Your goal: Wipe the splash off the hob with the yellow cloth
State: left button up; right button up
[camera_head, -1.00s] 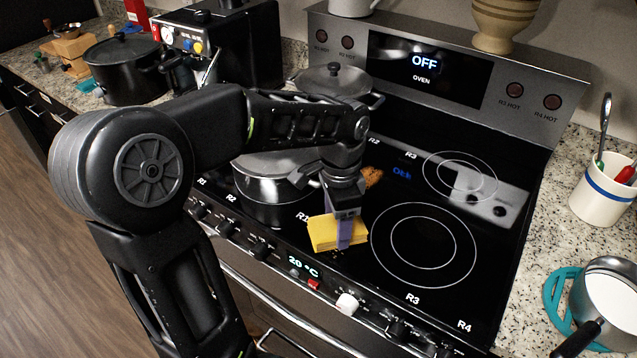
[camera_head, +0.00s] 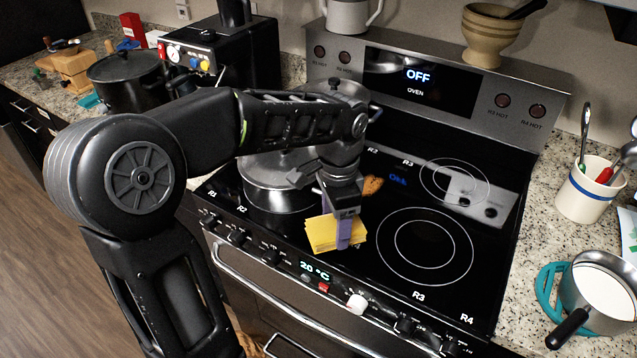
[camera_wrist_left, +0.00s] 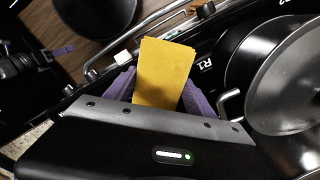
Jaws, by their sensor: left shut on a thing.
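The yellow cloth (camera_head: 325,233) is a folded pad at the front of the black glass hob (camera_head: 380,262), left of the R3 ring. My left gripper (camera_head: 343,232) is shut on it, with purple fingers over its right part. In the left wrist view, the cloth (camera_wrist_left: 163,72) sticks out between the fingers. The splash (camera_head: 373,185) is an orange-brown patch behind the gripper, partly hidden by it and apart from the cloth. A dark part with a purple tip at the left of the wrist view looks like my right gripper (camera_wrist_left: 62,50); its opening is unclear.
A lidded steel pot (camera_head: 275,188) stands close left of the gripper, and another pot (camera_head: 335,90) stands behind. The R3 ring (camera_head: 425,246) is clear. Control knobs line the front edge. A saucepan (camera_head: 600,292) on a teal trivet and a utensil crock (camera_head: 585,190) stand right.

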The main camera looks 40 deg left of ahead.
pick_arm(q)
jog(key=shift+r+p, duration=0.85)
jog(key=shift+r, duration=0.5)
jog(key=shift+w+f, duration=0.1)
jog(key=shift+f, duration=0.05)
